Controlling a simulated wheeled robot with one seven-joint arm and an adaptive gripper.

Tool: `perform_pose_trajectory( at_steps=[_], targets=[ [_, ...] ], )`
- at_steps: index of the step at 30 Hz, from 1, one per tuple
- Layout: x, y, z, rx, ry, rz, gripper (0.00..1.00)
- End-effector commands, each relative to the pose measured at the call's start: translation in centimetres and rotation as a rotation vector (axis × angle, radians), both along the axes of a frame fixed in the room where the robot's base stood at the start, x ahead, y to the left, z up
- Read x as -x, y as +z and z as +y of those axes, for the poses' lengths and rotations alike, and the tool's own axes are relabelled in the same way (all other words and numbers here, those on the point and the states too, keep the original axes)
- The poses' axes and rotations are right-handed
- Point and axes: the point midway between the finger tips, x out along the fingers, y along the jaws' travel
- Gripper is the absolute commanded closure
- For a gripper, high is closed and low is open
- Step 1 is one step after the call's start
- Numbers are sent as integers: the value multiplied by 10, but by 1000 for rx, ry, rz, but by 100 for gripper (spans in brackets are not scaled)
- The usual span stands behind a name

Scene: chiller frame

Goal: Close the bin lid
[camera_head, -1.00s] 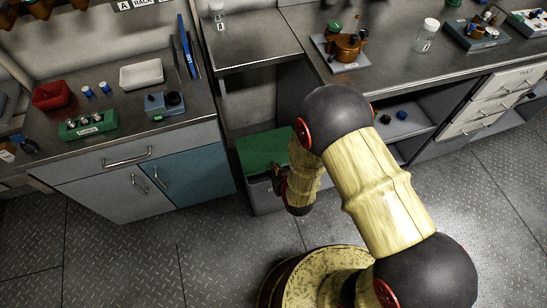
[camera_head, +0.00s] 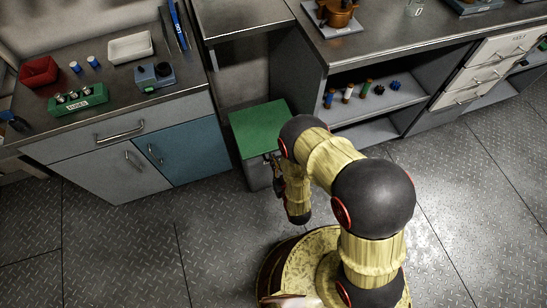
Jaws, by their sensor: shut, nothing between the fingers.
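The bin (camera_head: 256,174) is a grey box on the floor in the gap between the two cabinets. Its green lid (camera_head: 258,124) lies over the top and looks flat and down, though its right front corner is hidden by my arm. My gripper (camera_head: 273,160) is dark and small in this view, at the bin's front right edge, just below the lid. It is shut and empty. I cannot tell whether it touches the bin.
A cabinet with a blue door (camera_head: 183,153) stands left of the bin. A shelf (camera_head: 375,102) with several small bottles is on the right. Worktops hold a green rack (camera_head: 79,99), a white tray (camera_head: 130,46) and a red bin (camera_head: 39,72). The floor in front is clear.

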Motion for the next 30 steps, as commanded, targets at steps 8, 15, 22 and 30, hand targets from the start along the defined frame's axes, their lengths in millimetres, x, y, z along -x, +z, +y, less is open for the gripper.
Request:
perform_pose_trajectory(
  at_steps=[8,15,22,30],
  targets=[
    [-3,-28,-1,-1,-1,-5,100],
    [-5,-41,-1,-1,0,-3,100],
    [-6,-46,-1,0,0,-1,100],
    [-5,-47,-1,0,1,2,100]
  ],
)
